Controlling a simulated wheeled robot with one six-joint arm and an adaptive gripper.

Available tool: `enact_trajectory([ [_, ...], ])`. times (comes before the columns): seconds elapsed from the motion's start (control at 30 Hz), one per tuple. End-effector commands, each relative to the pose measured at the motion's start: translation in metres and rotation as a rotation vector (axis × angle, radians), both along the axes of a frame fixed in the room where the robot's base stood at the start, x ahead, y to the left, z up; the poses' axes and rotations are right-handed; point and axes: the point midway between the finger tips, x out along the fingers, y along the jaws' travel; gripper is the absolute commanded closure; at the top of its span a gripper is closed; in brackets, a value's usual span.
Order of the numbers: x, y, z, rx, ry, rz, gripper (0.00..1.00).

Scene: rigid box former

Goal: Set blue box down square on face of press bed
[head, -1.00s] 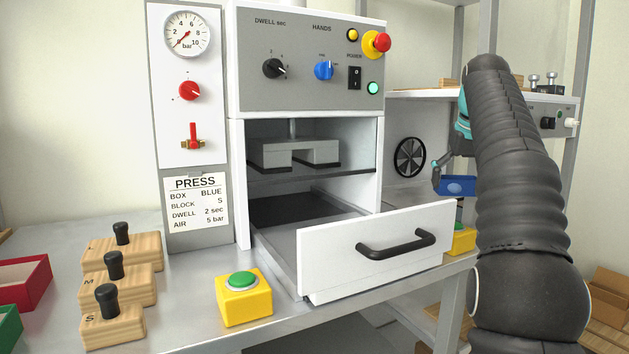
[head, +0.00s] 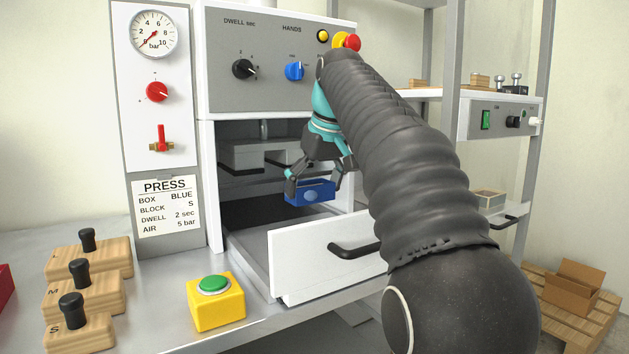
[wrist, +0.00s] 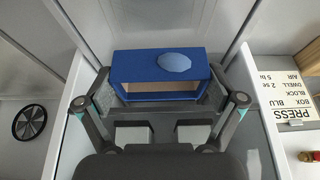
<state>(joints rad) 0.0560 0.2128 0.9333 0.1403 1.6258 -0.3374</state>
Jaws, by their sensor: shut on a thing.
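My gripper (head: 313,189) is shut on the blue box (head: 311,193), with a finger at each end of it. It holds the box in the air in front of the press opening, above the pulled-out drawer. In the wrist view the blue box (wrist: 162,72) lies between the fingers, with an open side facing the gripper and a paler blue oval on one face. The press bed appears to be the grey floor of the drawer (head: 258,247); the white front and my arm hide part of it. I see a gap between box and drawer floor.
The white drawer front (head: 300,262) with its black handle stands forward of the bed. The press head (head: 240,155) hangs inside the opening behind the box. A yellow button box (head: 216,305) and wooden blocks (head: 88,260) stand on the table to the left.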

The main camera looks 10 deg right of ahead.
Motion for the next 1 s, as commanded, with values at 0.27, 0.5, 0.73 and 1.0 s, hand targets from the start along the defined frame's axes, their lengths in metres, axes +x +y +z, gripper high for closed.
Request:
enact_trajectory([
  [0.27,-0.001,0.000,-0.026,0.000,0.002,-0.001,0.34],
  [0.5,-0.001,-0.001,-0.054,-0.001,0.000,-0.001,0.34],
  [0.73,-0.001,-0.001,-0.067,-0.001,0.001,-0.001,0.34],
  [1.0,-0.001,-0.001,-0.074,0.000,0.005,-0.002,0.34],
])
